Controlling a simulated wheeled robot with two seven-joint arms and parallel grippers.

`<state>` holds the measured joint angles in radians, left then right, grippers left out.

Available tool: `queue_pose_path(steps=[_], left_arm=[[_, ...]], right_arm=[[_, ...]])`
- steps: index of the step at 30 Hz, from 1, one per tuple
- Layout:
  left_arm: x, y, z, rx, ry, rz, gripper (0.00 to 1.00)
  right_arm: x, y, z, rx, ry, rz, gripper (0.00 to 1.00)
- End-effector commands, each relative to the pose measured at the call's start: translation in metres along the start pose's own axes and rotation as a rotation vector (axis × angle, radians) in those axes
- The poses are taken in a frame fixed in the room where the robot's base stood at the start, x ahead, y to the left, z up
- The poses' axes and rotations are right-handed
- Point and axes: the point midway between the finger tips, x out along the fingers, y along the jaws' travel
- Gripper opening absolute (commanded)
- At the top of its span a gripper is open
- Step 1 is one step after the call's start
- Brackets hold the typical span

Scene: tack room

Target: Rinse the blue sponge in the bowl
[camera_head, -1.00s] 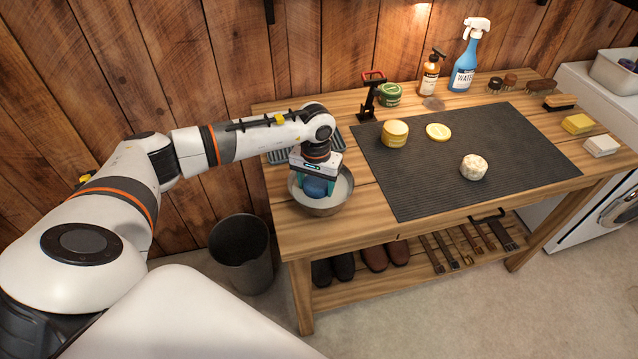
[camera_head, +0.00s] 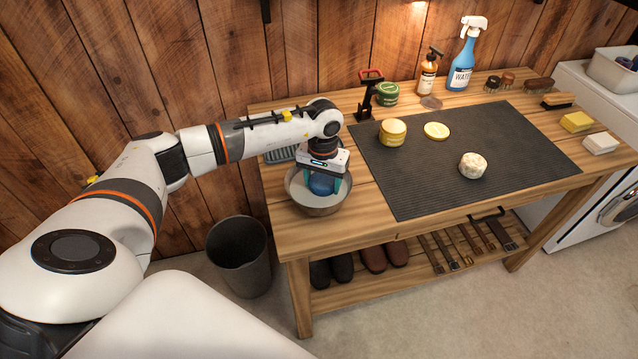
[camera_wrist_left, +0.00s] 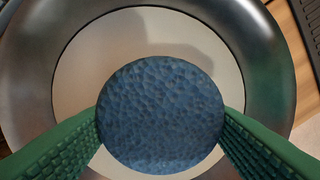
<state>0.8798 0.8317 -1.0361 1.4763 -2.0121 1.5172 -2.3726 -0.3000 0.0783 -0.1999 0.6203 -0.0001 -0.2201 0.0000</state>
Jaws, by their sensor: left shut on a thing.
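The round blue sponge (camera_head: 321,184) is between the fingers of my left gripper (camera_head: 322,182), inside the rim of the metal bowl (camera_head: 318,208) at the table's left front corner. In the left wrist view the sponge (camera_wrist_left: 161,115) fills the gap between the green ribbed fingertips, which touch it on both sides. The bowl (camera_wrist_left: 30,70) surrounds it there, with a pale grey, liquid-like surface below. How deep the sponge sits cannot be told. My right gripper is not in view.
A grey rack (camera_head: 279,154) lies behind the bowl. A dark bin (camera_head: 238,256) stands left of the table.

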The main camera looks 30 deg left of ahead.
Motion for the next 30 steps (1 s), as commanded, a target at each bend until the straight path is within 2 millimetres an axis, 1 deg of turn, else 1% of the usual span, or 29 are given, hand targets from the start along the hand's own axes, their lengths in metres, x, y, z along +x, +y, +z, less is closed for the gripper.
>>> queue_pose_path(steps=[8,30], left_arm=[[0.000,0.002,-0.001,-0.001,0.000,0.001,0.39],[0.000,0.018,-0.013,0.000,0.001,0.000,0.39]], right_arm=[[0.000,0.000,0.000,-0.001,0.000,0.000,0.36],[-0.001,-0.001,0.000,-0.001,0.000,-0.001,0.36]])
